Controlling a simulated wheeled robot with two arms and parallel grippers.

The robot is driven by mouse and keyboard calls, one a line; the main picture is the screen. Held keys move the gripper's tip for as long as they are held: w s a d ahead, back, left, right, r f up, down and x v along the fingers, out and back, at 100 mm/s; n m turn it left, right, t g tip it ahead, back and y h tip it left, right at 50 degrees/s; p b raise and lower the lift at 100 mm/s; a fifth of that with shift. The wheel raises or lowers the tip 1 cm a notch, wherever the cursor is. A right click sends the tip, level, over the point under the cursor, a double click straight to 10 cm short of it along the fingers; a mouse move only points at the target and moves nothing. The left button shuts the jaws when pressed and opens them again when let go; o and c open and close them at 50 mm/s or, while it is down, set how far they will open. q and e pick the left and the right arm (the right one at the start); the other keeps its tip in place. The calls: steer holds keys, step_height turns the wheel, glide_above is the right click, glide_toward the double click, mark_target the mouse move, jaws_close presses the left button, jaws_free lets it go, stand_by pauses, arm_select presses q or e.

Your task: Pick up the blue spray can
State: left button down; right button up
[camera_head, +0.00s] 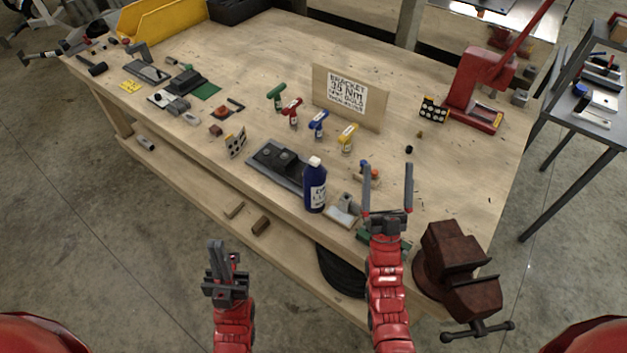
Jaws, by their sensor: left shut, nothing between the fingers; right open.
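The blue spray can (315,188) stands upright near the front edge of the wooden workbench (420,165). It has a white cap and a white label. My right gripper (388,188) is open and empty, to the right of the can and apart from it, with its fingers pointing away from me over the bench. My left gripper (216,250) is shut and empty, in front of the bench's front edge, to the lower left of the can and well away from it.
A dark plate with knobs (277,165) lies just left of the can. A grey part (346,208) sits right of it. A rusty vise (455,272) is at the front right corner. A sign (348,97) and several coloured T-handled tools (318,124) stand behind. A red press (478,90) is farther back.

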steer(key=w+a+f+m+g, duration=0.1)
steer(key=w+a+f+g, duration=0.2)
steer(key=w, duration=0.7)
steer(key=w+a+f+m+g+y, duration=0.15)
steer(key=w+g, duration=0.25)
steer(key=w, duration=0.6)
steer(key=w+a+f+g, duration=0.3)
steer(key=w+g, duration=0.1)
steer(key=w, duration=0.6)
step_height(320, 180, up, 10)
steer(key=m+g+h, duration=0.3)
steer(key=m+g, duration=0.1)
steer(key=g, duration=1.3)
glide_above(316, 159)
steer(key=shift+g+y, duration=0.25)
steer(key=shift+g, duration=0.05)
step_height(316, 159, down, 8)
steer(key=b, duration=0.8)
steer(key=shift+s+f, duration=0.1)
steer(key=shift+f, duration=0.05)
step_height(316, 159, down, 2)
steer(key=shift+f+p, duration=0.15)
steer(key=shift+p, duration=0.65)
steer(key=shift+f, duration=0.65)
step_height(316, 159, down, 4)
steer(key=p, duration=0.4)
steer(key=shift+a+f, duration=0.15)
steer(key=shift+f, duration=0.5)
jaws_close()
